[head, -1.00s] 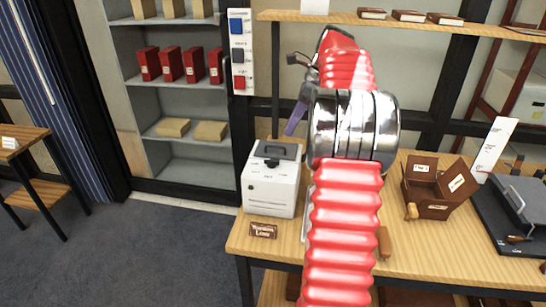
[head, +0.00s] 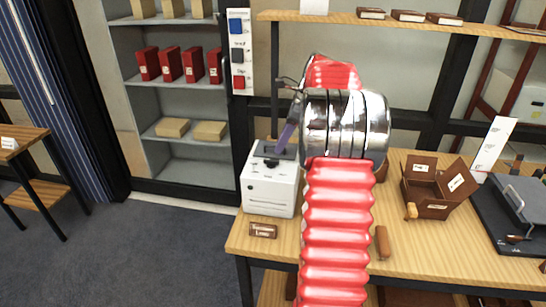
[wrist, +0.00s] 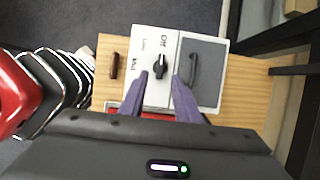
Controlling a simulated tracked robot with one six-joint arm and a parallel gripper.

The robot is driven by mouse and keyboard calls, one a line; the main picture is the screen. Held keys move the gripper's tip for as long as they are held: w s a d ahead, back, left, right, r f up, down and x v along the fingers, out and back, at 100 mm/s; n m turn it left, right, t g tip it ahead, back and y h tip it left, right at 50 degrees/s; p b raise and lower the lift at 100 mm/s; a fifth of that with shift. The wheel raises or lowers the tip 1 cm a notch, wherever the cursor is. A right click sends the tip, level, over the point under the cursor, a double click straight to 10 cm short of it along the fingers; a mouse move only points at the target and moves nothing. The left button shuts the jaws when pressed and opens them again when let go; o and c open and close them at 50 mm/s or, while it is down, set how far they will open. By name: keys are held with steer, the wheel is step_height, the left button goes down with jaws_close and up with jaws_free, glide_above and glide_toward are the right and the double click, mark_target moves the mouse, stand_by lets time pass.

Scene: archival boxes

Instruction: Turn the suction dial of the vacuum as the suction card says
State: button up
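The vacuum (head: 270,193) is a white box with a dark top panel on the table's left end. In the wrist view its white top (wrist: 150,91) carries a black dial (wrist: 161,66) with labels around it; I read "Off", "Low" and "Mid". The dial's long grip appears lined up with "Off". The brown suction card (head: 263,230) stands in front of the vacuum and appears to read "Suction: Low"; the wrist view shows it edge-on (wrist: 114,66). My gripper (wrist: 164,80) is open and empty, its purple fingers spread just short of the dial; contact is not visible.
A dark handle (wrist: 193,68) lies on the vacuum's grey panel, right of the dial. On the wooden table (head: 240,240) are an open brown box (head: 432,206) and a dark press-like device (head: 510,205). A switch panel (head: 239,50) and shelves (head: 190,100) stand behind.

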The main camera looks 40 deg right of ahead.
mark_target(272, 160)
steer(key=x, duration=0.6)
steer(key=shift+w+f, duration=0.15)
steer(key=shift+f, duration=0.05)
steer(key=shift+c, duration=0.2)
